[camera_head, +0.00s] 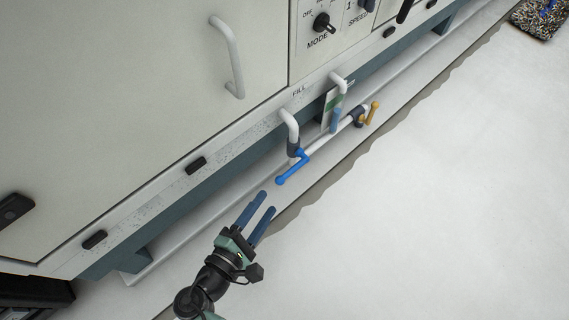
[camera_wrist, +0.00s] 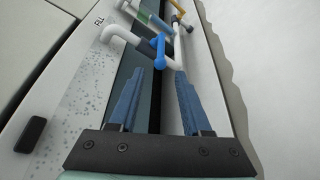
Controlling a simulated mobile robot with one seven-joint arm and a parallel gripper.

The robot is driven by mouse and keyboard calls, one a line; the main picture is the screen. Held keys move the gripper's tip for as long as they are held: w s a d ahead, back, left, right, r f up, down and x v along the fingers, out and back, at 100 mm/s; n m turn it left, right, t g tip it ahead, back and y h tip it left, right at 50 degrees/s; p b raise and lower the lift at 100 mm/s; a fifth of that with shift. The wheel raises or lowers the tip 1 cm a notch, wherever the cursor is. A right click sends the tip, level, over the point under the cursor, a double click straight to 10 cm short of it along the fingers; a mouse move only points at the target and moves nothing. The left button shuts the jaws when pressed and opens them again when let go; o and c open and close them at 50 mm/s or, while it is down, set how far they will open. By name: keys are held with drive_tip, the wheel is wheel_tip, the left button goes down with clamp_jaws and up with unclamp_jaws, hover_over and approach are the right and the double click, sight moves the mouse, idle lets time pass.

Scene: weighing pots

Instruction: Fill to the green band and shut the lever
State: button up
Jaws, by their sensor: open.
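The blue lever (camera_head: 292,169) sits on the white pipe under the FILL label and points down-left, away from the pipe run. It also shows in the wrist view (camera_wrist: 158,47), its round end just beyond and between my fingertips. My gripper (camera_head: 267,202) is open and empty, its two blue fingers aimed at the lever's end without visibly touching it. The gauge (camera_head: 328,101) behind the pipe carries a green band (camera_head: 333,102). A blue column (camera_head: 336,121) shows at the gauge, its top near the band's lower edge; the exact level is too small to tell.
A yellow lever (camera_head: 373,112) is farther along the pipe (camera_head: 328,141). The white machine front (camera_head: 130,110) with a handle (camera_head: 229,58) rises to the left. A ledge (camera_head: 190,238) runs below it. Pale open floor (camera_head: 450,200) lies to the right.

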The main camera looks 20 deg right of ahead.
sight(289, 173)
drive_tip(key=b+x, duration=0.6)
drive_tip(key=x, duration=0.4)
drive_tip(key=shift+w+d+f, duration=0.1)
drive_tip(key=shift+d+f, duration=0.15)
drive_tip(key=shift+d, duration=0.05)
drive_tip(key=shift+w+d, duration=0.25)
drive_tip(key=shift+d, duration=0.1)
clamp_jaws()
drive_tip(key=shift+a, duration=0.1)
idle(0.5)
